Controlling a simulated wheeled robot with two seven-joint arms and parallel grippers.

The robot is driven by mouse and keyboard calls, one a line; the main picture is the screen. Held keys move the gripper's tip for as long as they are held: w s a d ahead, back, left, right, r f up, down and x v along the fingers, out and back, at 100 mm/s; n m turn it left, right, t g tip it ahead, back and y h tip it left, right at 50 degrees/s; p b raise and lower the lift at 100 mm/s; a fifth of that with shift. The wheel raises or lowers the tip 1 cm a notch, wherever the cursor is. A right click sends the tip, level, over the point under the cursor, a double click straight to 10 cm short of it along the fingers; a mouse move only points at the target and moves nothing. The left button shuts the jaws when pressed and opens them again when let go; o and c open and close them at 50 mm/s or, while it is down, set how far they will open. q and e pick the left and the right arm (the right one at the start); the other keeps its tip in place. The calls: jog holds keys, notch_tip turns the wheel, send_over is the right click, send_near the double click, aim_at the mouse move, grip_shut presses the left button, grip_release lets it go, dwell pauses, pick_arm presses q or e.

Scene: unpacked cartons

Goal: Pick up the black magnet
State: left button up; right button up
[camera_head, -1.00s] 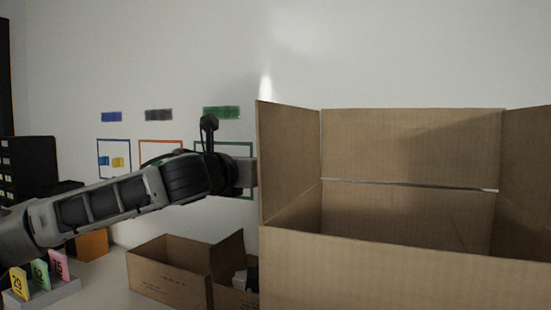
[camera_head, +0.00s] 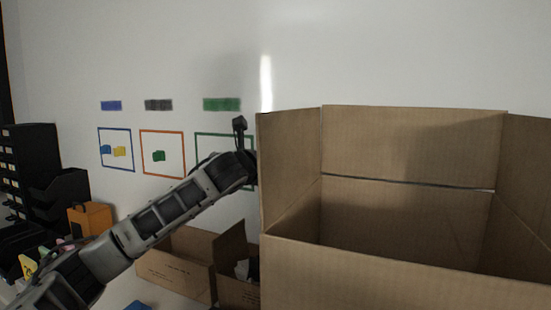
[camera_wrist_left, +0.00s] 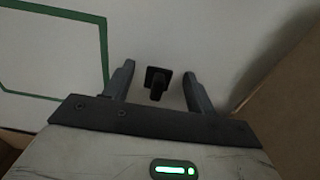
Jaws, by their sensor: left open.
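In the left wrist view a small black magnet (camera_wrist_left: 157,82) with a squarish dark plate and a stubby stem is on the white wall. My left gripper (camera_wrist_left: 158,70) is open, with one finger on each side of the magnet and a gap visible on both sides. I cannot tell how deep the magnet sits between the fingers. In the head view my left arm reaches up to the right, and its fingers and the magnet are hidden behind the large carton's left flap. My right gripper is not in view.
A large open carton (camera_head: 380,270) fills the right, its flap close to my left wrist. A smaller open carton (camera_head: 178,275) stands below the arm. The whiteboard wall (camera_head: 380,50) carries coloured frames, including a green frame (camera_wrist_left: 60,13). Black drawers and an orange box (camera_head: 90,220) stand left.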

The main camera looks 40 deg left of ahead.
pick_arm(q)
jog(key=c, duration=1)
jog(key=shift+c, duration=0.2)
